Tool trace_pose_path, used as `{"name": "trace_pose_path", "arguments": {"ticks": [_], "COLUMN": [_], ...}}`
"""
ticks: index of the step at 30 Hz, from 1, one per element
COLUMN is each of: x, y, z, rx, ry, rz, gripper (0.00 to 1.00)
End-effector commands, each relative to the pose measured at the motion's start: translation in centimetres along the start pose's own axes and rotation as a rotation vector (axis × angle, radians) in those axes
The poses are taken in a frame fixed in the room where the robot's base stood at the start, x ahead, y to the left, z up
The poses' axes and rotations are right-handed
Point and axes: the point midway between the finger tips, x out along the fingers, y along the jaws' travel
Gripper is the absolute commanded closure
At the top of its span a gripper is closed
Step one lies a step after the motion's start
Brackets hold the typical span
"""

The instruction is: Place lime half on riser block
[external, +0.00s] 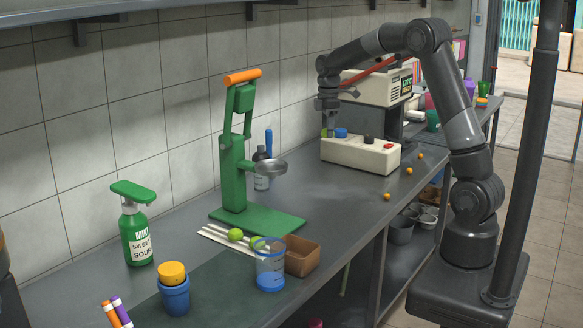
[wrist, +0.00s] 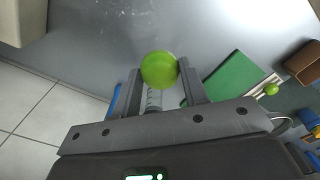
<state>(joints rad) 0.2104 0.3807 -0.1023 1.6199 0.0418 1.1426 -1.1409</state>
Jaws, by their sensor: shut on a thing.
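A green lime piece (wrist: 159,70) is held between the two fingers of my gripper (wrist: 160,84) in the wrist view. In the external view my gripper (external: 329,125) points down at the left end of the white control box, with a little green of the lime showing at its tip. I cannot tell the height of the gap below it. I cannot make out which thing is the riser block.
The green press (external: 238,150) stands on the counter against the tiled wall. The white control box (external: 352,155) has coloured knobs. A clear cup (external: 270,270), a brown bin (external: 301,257) and a green spray bottle (external: 137,230) stand nearer. Small orange balls lie along the right edge.

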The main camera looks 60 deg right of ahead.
Motion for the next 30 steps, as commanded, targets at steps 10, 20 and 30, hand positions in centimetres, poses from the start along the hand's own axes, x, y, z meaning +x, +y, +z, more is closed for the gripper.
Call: {"name": "trace_pose_path", "arguments": {"ticks": [10,20,30], "x": [-6.4,-10.9,-10.3], "y": [-7.5,-13.5,-19.2], "z": [-7.6,-11.4,-20.6], "rx": [-0.495,-0.827,-0.923], "ry": [0.002,0.002,-0.001], "rz": [0.005,0.003,-0.001], "gripper": [0.82,0.82,0.82]}}
